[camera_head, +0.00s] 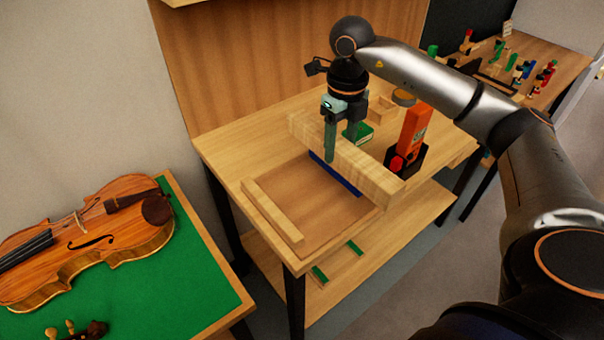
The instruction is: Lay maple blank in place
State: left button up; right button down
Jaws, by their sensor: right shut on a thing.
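The maple blank (362,170) is a long pale wooden bar with visible grain. My right gripper (331,158) is shut on it from above, with one finger down its near face. The blank appears raised above the bench (222,150), slanting from upper left to lower right. Below it lie a brown recessed panel (309,192) and a blue strip (341,180) partly hidden by the blank. A second pale bar (271,211) lies along the left side of the panel. My left gripper is not in view.
A violin (100,235) lies on a green-topped table at left.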

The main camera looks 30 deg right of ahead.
jog(key=w+a+f, duration=0.1)
jog(key=f, duration=0.1)
jog(key=w+a+f, duration=0.1)
jog(key=a+f, duration=0.1)
jog(key=w+a+f, duration=0.2)
jog(key=shift+w+p, duration=0.1)
jog(key=shift+p, duration=0.3)
jog(key=f, duration=0.3)
jog(key=shift+w+a+f+p, duration=0.15)
jog(key=shift+a+p, duration=0.2)
jog(key=shift+p, duration=0.05)
jog(key=shift+f, duration=0.35)
jog(key=shift+f, duration=0.1)
jog(key=shift+c, duration=1.3)
grip_release()
